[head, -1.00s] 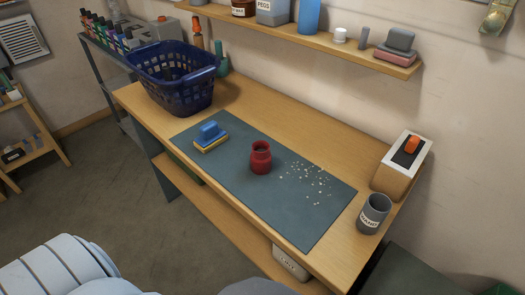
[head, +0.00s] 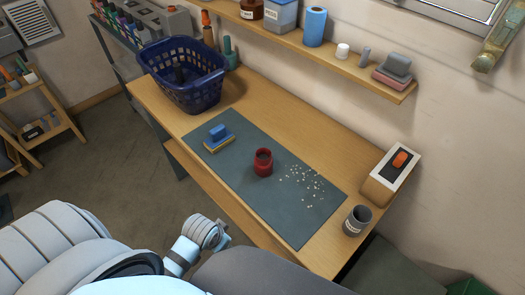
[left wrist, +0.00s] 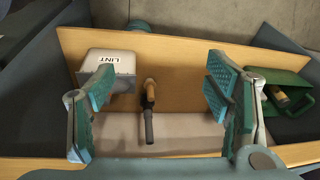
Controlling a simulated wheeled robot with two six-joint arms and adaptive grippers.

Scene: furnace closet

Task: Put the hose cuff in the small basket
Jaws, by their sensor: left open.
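A red, hollow, necked piece (head: 263,162), which looks like the hose cuff, stands upright on the grey mat near the middle of the bench. The dark blue slatted basket (head: 215,88) stands at the bench's back left, with something dark inside it. My left arm shows low in the head view, below the bench front; its fingertips cannot be made out there. In the left wrist view my left gripper (left wrist: 160,78) is open and empty, facing the lower shelf. The red piece and basket are not in that view. My right gripper is not in view.
The mat (head: 235,185) also bears a blue-topped sponge or brush (head: 218,138) and scattered pale crumbs (head: 305,185). A grey can (head: 357,220) and a box with an orange top (head: 390,178) stand at right. The lower shelf holds a LINT box (left wrist: 108,62), a dark-handled tool (left wrist: 149,95) and a green case (left wrist: 285,90).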

